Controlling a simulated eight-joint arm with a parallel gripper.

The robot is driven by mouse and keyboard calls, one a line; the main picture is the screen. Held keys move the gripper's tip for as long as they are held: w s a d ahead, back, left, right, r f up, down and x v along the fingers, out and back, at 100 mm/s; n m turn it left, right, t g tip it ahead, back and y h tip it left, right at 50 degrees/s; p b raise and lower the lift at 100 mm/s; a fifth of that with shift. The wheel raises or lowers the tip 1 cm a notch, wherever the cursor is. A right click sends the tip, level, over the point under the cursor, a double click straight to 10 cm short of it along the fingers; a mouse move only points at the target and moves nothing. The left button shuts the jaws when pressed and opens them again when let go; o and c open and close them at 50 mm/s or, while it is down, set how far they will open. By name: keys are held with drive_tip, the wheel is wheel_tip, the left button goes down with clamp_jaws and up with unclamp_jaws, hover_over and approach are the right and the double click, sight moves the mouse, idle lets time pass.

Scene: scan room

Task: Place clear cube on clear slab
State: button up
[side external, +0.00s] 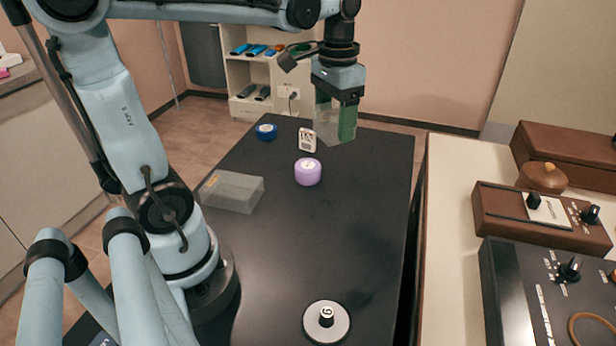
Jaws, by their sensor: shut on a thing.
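My gripper (338,98) points down above the far right part of the black table. It is shut on the clear cube (326,124), a see-through block with a greenish tint between the fingers. The cube appears raised above the tabletop. The clear slab (232,191), a low translucent grey block, lies flat on the table at the left, near my arm's base. The cube is apart from the slab, to its right and farther back. Nothing is seen on top of the slab.
On the black table (300,245) are a purple roll (308,172), a small white item (307,140), a blue tape roll (266,131) and a white disc with a black knob (326,323). The table's middle is clear. A pale counter (450,220) with devices stands at the right.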

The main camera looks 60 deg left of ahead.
drive_tip(key=s+a+f+n, duration=0.1)
drive_tip(key=s+f+n, duration=0.1)
drive_tip(key=s+n, duration=0.85)
drive_tip(key=m, duration=0.2)
hover_over(231, 184)
wheel_tip(231, 184, down, 7)
drive_tip(key=shift+f, duration=2.05)
drive_tip(key=shift+f, duration=0.15)
drive_tip(key=o, duration=1.3)
drive_tip(key=shift+o, duration=0.2)
